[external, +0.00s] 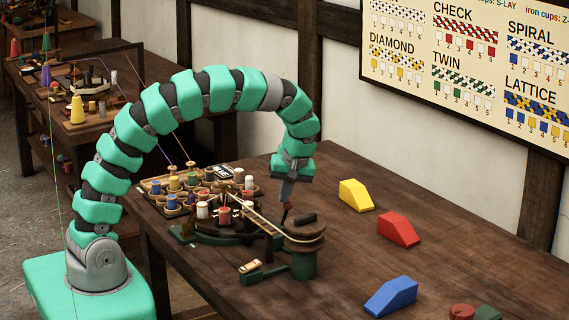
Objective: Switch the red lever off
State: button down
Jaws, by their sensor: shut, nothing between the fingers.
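The red lever (398,230) looks like a red wedge on the right part of the wooden table. Its high end is at the left and its top slopes down to the right. I cannot tell whether the fingertips touch the drum's top.
A yellow wedge (355,194) stands behind the red one, sloping the same way. A blue wedge (391,296) in front slopes the opposite way. The green drum (303,263) and a rack of spools (185,190) stand left. Bare table surrounds the red wedge.

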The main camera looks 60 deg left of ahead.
jog(key=shift+r, duration=0.1)
jog(key=p+v, duration=0.2)
jog(key=v, duration=0.7)
jog(key=shift+s+d+r+p, duration=0.2)
jog(key=shift+s+r+p, duration=0.05)
jog(key=shift+r+p, duration=0.15)
jog(key=s+a+r+m+t+h, duration=0.15)
jog(key=r+m+t, duration=0.4)
jog(key=r, duration=1.15)
jog(key=s+a+r+m+t+h, duration=0.1)
jog(key=s+a+r+m+t, duration=0.2)
jog(key=r+t, duration=0.85)
jog(key=s+r+m, duration=0.2)
jog(key=s+r, duration=0.1)
jog(key=r, duration=0.5)
jog(key=s+r+m, duration=0.2)
jog(key=s+r, duration=0.1)
jog(key=r, duration=0.5)
jog(key=shift+a+r+g+h, duration=0.15)
jog(key=shift+r+g+h, duration=0.15)
jog(key=shift+r+h, duration=0.15)
jog(key=shift+s+m, duration=0.1)
jog(key=shift+m, duration=0.15)
